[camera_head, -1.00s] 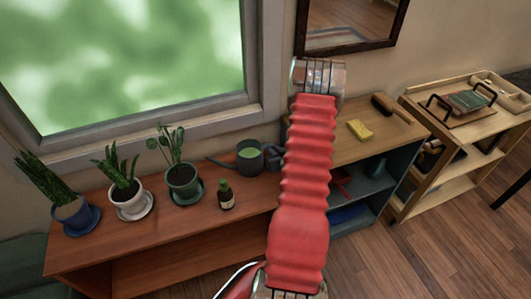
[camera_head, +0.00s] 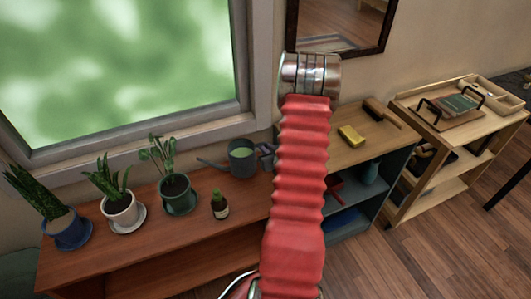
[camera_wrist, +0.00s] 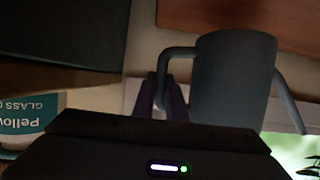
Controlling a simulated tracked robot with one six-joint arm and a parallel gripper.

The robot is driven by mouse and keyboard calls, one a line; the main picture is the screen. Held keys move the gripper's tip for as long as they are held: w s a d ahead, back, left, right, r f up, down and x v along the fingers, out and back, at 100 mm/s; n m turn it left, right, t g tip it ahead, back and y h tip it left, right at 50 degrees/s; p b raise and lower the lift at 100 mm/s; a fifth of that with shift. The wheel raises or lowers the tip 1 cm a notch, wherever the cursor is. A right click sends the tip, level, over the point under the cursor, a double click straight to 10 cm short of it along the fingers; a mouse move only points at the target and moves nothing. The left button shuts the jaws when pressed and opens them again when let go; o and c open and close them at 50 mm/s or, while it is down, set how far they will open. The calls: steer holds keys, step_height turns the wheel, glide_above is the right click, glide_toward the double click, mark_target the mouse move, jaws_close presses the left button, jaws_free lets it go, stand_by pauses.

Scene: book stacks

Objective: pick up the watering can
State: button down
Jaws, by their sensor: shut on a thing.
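The grey-green watering can (camera_head: 243,165) is upright over the right end of the brown shelf top (camera_head: 190,236), its spout pointing left. Greenish content shows through its open top. It looks slightly raised, but I cannot clearly see a gap below it. My gripper (camera_head: 267,156) is at its right side, partly hidden by my red arm. In the wrist view the can (camera_wrist: 230,80) appears upside down, with its handle at left. My gripper's dark fingers (camera_wrist: 172,98) are shut on that handle.
The window (camera_head: 120,70) is behind. At right, a shelf top holds a yellow sponge (camera_head: 351,136) and a brush (camera_head: 382,113). A wooden rack (camera_head: 440,165) stands further right.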

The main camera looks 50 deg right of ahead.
steer(key=shift+r, duration=2.45)
steer(key=shift+r, duration=0.1)
